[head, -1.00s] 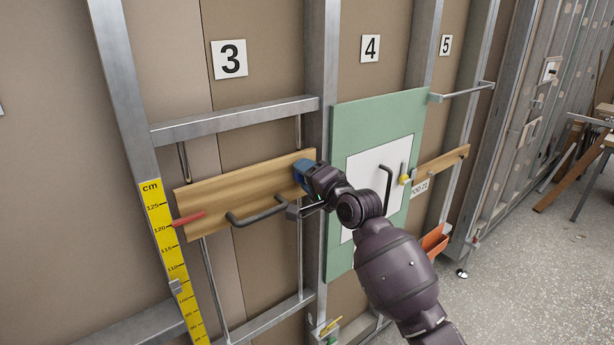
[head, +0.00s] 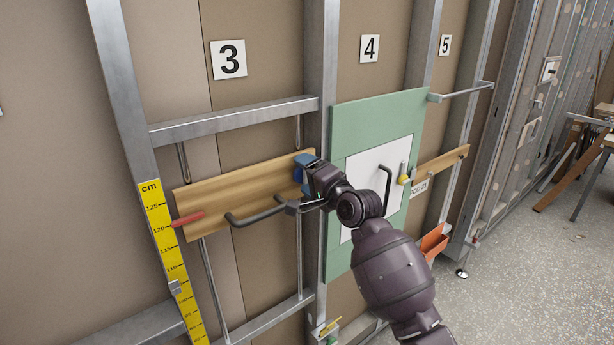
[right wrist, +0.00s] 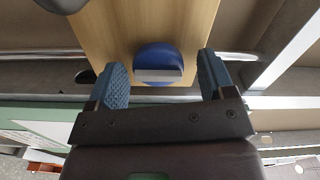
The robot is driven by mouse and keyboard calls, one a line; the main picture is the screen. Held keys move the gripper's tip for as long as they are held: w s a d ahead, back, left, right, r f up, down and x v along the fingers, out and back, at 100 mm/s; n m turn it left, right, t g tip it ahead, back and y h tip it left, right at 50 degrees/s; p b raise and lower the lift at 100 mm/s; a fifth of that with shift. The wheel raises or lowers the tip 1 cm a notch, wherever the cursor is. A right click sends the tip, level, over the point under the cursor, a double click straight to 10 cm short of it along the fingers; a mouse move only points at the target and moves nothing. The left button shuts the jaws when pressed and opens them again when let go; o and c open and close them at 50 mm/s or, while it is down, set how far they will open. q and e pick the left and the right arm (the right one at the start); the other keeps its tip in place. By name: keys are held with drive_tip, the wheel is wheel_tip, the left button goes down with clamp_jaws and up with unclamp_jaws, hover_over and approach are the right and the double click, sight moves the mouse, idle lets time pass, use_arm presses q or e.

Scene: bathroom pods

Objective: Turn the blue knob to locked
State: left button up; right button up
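The blue knob (right wrist: 157,55) is round with a flat grey bar across it, on the wooden board (right wrist: 112,25). In the right wrist view the bar lies crosswise in the picture, between my two fingers. My right gripper (right wrist: 160,82) is open, with one blue fingertip on each side of the knob and a visible gap to each. In the head view my right gripper (head: 303,170) is at the right end of the board (head: 240,182) and I cannot tell the knob from the blue fingers there. My left gripper is not in view.
A black bar handle (head: 255,217) and a red lever (head: 188,219) are on the same board, left of my gripper. A green panel (head: 345,125) with a white door and black handle (head: 386,185) is to the right. Metal studs (head: 322,60) frame the bay.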

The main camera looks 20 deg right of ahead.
drive_tip(key=b+v, duration=0.1)
drive_tip(key=v, duration=0.9)
drive_tip(key=shift+s, duration=0.4)
drive_tip(key=shift+d, duration=0.1)
drive_tip(key=s+d+f+n+h, duration=0.1)
drive_tip(key=s+f+n+h, duration=0.1)
drive_tip(key=s+f+n, duration=0.3)
drive_tip(key=d+f+n+h+b, duration=0.1)
drive_tip(key=f+n, duration=0.2)
drive_tip(key=f, duration=0.5)
drive_tip(key=s+d+f+n+h, duration=0.1)
drive_tip(key=s+f+n+h, duration=0.1)
drive_tip(key=s+f+n, duration=0.3)
drive_tip(key=s+f+g+h+b, duration=0.1)
drive_tip(key=s+f+g, duration=0.4)
drive_tip(key=s+f, duration=1.2)
drive_tip(key=shift+s+d+f, duration=0.35)
drive_tip(key=shift+d+f, duration=0.05)
drive_tip(key=shift+f, duration=0.55)
